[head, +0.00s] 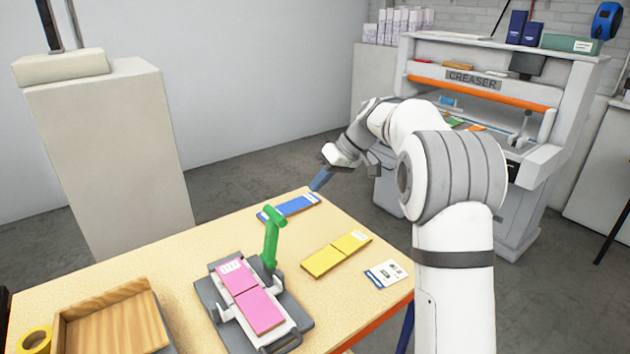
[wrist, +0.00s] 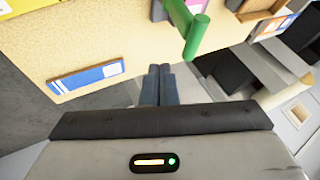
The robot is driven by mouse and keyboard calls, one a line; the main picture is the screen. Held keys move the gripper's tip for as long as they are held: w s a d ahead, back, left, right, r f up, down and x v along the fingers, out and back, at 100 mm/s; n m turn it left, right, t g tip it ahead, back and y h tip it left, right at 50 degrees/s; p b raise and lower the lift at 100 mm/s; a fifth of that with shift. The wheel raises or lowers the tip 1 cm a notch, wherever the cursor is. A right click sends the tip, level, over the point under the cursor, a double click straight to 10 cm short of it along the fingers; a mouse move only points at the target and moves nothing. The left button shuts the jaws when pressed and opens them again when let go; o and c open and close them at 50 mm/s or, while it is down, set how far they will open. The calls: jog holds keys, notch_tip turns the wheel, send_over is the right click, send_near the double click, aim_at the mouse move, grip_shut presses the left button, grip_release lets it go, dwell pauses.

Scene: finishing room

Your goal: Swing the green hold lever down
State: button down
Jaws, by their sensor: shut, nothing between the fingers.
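The green hold lever (head: 271,240) stands upright at the back right of a grey fixture (head: 293,309), with a crosswise grip at its top. A pink card (head: 250,296) lies in the fixture. In the wrist view the lever (wrist: 190,25) shows at the top, beyond my fingertips and a little to the right. My gripper (wrist: 160,70) is shut and empty. In the head view my gripper (head: 321,180) is above the far edge of the table, behind and to the right of the lever, clearly apart from it.
A blue card (head: 290,207), a yellow card (head: 336,254) and a white label card (head: 386,274) lie on the table (head: 190,254). A wooden tray (head: 110,318) and a yellow tape roll (head: 36,340) are at the front left. The creaser machine (head: 490,85) stands behind.

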jog(key=s+a+f+p, duration=0.2)
jog(key=a+f, duration=0.3)
jog(key=a, duration=0.2)
jog(key=shift+a+f+p, duration=0.15)
jog(key=shift+a+p, duration=0.05)
jog(key=shift+p, duration=0.2)
